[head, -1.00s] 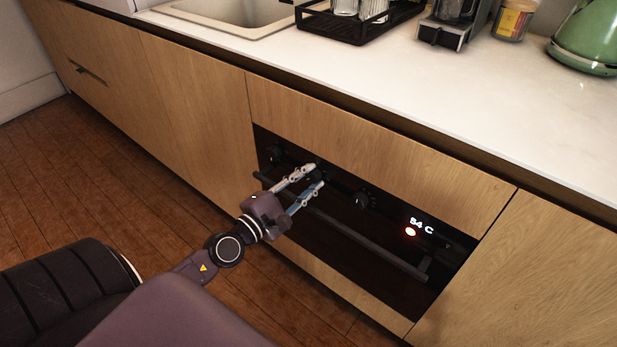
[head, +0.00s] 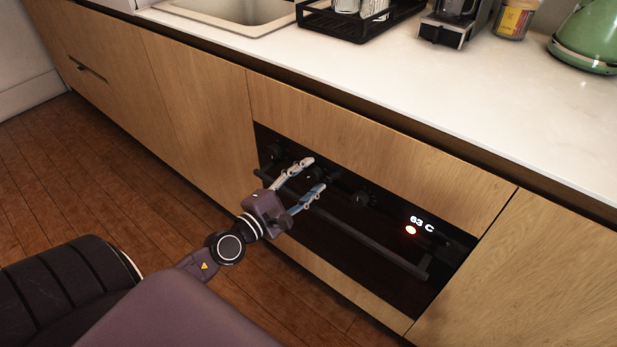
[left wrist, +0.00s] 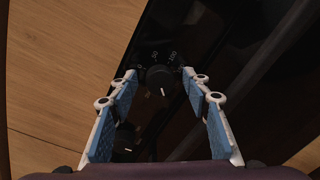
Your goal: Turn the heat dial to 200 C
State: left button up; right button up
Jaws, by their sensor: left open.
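The black oven front carries three dark dials. The middle dial (head: 317,174) is between the open fingers of my left gripper (head: 314,175), which reaches in from the left. In the left wrist view, a round black dial (left wrist: 159,77) lies between the fingertips of my left gripper (left wrist: 159,74), with a gap on both sides. Its white mark points down and slightly right in that view. White numbers around its far side include 50 and 100. The oven display (head: 421,224) reads 63 C, beside a glowing red light (head: 410,230). My right gripper is not in view.
Another dial (head: 361,198) is to the right, and one (head: 276,152) to the left. The oven handle bar (head: 360,238) runs below the dials. A drying rack (head: 350,24), coffee machine (head: 449,22) and green kettle (head: 588,40) stand on the white counter above.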

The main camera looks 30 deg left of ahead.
pick_arm(q)
jog(key=shift+s, duration=0.1)
jog(key=s+a, duration=0.1)
jog(key=s, duration=1)
jog(key=shift+s+a+r, duration=0.2)
jog(key=shift+s+r, duration=0.05)
jog(key=shift+s, duration=0.15)
